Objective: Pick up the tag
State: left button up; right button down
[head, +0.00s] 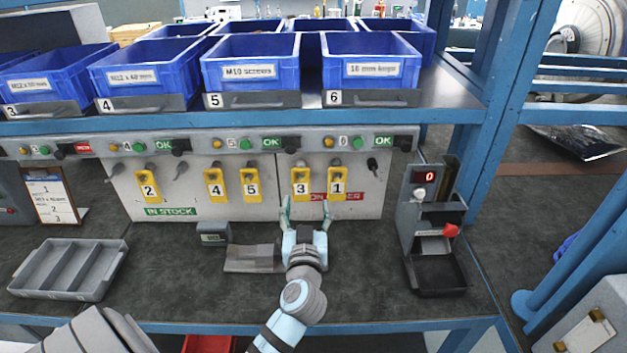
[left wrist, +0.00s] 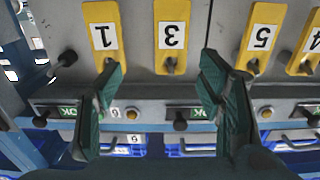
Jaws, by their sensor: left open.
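Several yellow numbered tags hang on pegs on the white panel: tag 2 (head: 148,192) at the left, tags 4 (head: 216,190) and 5 (head: 251,188) in the middle, tags 3 (head: 300,187) and 1 (head: 337,186) over the red label at the right. My left gripper (head: 306,210) is open and empty, pointing at the panel just below tags 3 and 1. In the left wrist view, which is upside down, tag 3 (left wrist: 172,32) shows between the open fingers (left wrist: 162,65); tag 1 (left wrist: 102,32) is beyond the left finger. Contact is not visible. My right gripper is out of view.
Blue bins (head: 250,72) stand on the shelf above the panel. A dispenser with a red display (head: 427,177) stands right of the panel. A grey divided tray (head: 70,268) and a clipboard (head: 50,196) are at the left.

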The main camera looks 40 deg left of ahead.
aim_at(301, 184)
pick_arm(q)
jog(key=a, duration=0.1)
jog(key=w+a, duration=0.1)
jog(key=a+r, duration=0.1)
jog(key=a, duration=0.1)
jog(key=shift+w+a, duration=0.1)
jog(key=shift+w, duration=0.1)
jog(key=w, duration=0.1)
jog(key=w+a+f, duration=0.1)
jog(key=w, duration=0.1)
jog(key=w+a, duration=0.1)
jog(key=w, duration=0.1)
jog(key=shift+w+a+f, duration=0.15)
jog(key=shift+a+f, duration=0.05)
jog(key=shift+f, duration=0.2)
jog(key=shift+w+a, duration=0.25)
jog(key=shift+w, duration=0.05)
jog(key=shift+s+a+r, duration=0.1)
jog(key=shift+s+r, duration=0.1)
jog(key=shift+c, duration=0.9)
jog(key=c, duration=1)
jog(key=shift+c, duration=0.2)
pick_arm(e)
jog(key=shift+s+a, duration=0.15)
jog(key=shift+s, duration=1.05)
